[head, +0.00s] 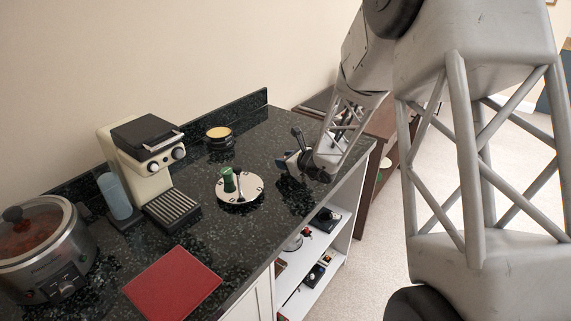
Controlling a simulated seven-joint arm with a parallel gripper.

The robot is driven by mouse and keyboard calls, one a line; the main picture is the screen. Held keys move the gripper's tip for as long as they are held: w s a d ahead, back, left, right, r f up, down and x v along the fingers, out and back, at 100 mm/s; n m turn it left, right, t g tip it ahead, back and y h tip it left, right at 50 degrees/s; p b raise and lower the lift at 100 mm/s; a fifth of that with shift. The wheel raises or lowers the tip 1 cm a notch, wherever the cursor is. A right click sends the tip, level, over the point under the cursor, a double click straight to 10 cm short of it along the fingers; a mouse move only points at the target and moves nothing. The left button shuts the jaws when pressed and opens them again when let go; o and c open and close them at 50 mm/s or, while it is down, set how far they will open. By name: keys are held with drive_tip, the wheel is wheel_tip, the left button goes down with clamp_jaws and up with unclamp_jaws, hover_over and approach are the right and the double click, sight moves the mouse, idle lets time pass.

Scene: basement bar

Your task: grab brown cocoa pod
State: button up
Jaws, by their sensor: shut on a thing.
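My gripper (291,157) is above the dark speckled counter (240,244), near its right end and right of the white round plate. It is shut on a small dark thing at its jaws, which I take to be the brown cocoa pod. The jaws and the dark counter behind hide most of its shape. I cannot tell whether it touches the counter.
The white plate (254,190) carries a green-handled item (229,180). A coffee machine (148,160), a blue bottle (114,195), a slow cooker (48,262), a red mat (172,285) and a yellow-topped dark container (219,138) stand around. White shelves (316,244) lie below.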

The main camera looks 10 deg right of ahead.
wheel_tip(320, 180, up, 2)
drive_tip(key=shift+r, duration=0.1)
drive_tip(key=s, duration=1)
drive_tip(key=s+d+r, duration=0.1)
drive_tip(key=s, duration=0.5)
drive_tip(key=shift+r, duration=0.1)
idle(0.3)
